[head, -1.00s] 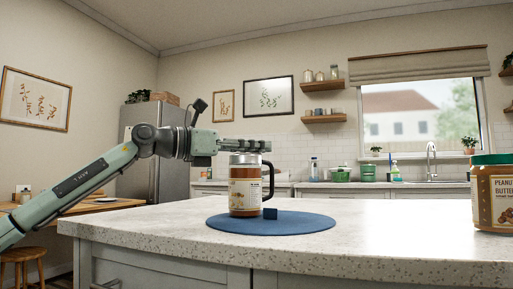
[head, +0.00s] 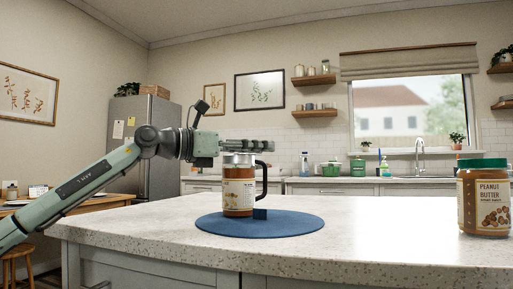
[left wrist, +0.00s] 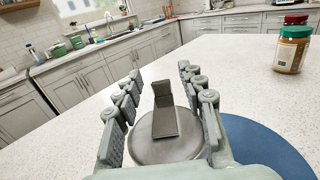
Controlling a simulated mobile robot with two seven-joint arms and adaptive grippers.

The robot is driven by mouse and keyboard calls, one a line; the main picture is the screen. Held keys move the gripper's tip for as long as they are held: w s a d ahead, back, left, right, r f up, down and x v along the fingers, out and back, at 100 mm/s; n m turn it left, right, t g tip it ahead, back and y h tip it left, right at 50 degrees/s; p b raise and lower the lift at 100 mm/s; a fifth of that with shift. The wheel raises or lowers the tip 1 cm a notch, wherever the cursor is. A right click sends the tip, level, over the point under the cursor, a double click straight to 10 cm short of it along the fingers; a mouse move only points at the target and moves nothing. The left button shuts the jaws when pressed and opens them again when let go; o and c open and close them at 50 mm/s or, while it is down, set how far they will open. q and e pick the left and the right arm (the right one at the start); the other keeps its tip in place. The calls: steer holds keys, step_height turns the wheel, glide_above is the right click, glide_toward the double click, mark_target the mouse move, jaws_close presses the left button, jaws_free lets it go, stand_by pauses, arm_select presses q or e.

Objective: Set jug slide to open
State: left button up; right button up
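My left gripper (head: 262,146) lies level just above the lid in the head view. In the left wrist view my left gripper (left wrist: 160,77) is open, one finger on each side of the slide, with gaps visible. My right gripper is not in view.
A peanut butter jar (head: 484,205) with a green lid stands on the counter at the right. The speckled countertop (head: 380,230) is clear between mat and jar.

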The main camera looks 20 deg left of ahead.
arm_select(q)
steer(key=v, duration=1.2)
steer(key=shift+s, duration=0.15)
